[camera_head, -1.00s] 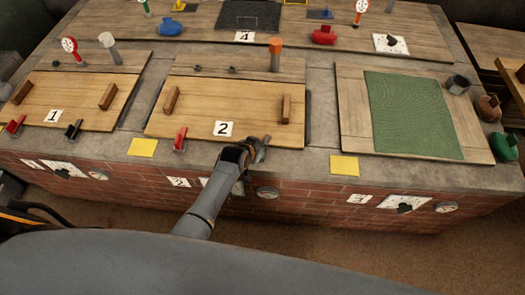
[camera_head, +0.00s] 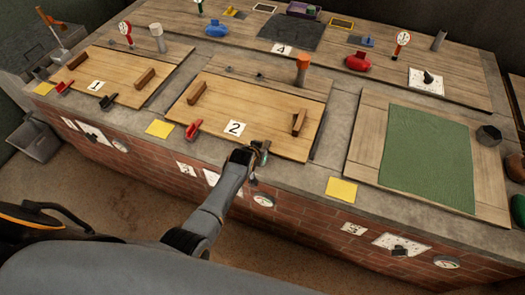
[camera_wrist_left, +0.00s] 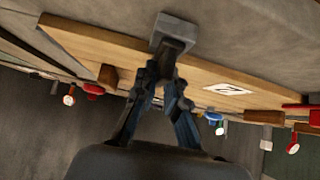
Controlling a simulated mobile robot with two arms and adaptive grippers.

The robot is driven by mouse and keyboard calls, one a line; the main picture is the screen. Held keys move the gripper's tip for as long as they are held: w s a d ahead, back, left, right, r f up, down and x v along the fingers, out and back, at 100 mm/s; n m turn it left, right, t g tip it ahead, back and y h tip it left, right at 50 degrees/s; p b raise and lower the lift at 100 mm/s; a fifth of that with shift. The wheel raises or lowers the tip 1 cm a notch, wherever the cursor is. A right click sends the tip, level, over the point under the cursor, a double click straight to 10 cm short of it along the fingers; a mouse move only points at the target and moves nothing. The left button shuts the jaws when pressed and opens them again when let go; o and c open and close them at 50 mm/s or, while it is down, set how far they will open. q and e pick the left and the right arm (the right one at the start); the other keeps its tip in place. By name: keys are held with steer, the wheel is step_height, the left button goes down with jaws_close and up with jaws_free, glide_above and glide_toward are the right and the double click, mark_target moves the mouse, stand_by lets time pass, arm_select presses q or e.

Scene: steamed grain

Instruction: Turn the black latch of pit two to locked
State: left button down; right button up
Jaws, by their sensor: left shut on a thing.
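Pit two's wooden lid (camera_head: 262,112) has a "2" card (camera_head: 235,128) and two wooden handles. My left gripper (camera_head: 258,152) is at the lid's front edge, right of the card. It is shut on the black latch, which is mostly hidden by the fingers in the head view. In the left wrist view, the fingers (camera_wrist_left: 168,72) close on the dark latch (camera_wrist_left: 172,50), with a grey block (camera_wrist_left: 173,30) at its end. I cannot tell the latch's exact angle. Pit two's red latch (camera_head: 193,130) stands left of the card. My right gripper is not in view.
Pit one's lid (camera_head: 120,80) lies left, with a red latch (camera_head: 65,87) and a black latch (camera_head: 107,102). A green mat (camera_head: 420,155) covers the board to the right. Yellow cards (camera_head: 341,188) lie on the stone rim. Dials and cards line the brick front.

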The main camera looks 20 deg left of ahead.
arm_select(q)
steer(key=c, duration=1.4)
jaws_free()
steer(key=v, duration=1.2)
steer(key=shift+f, duration=0.1)
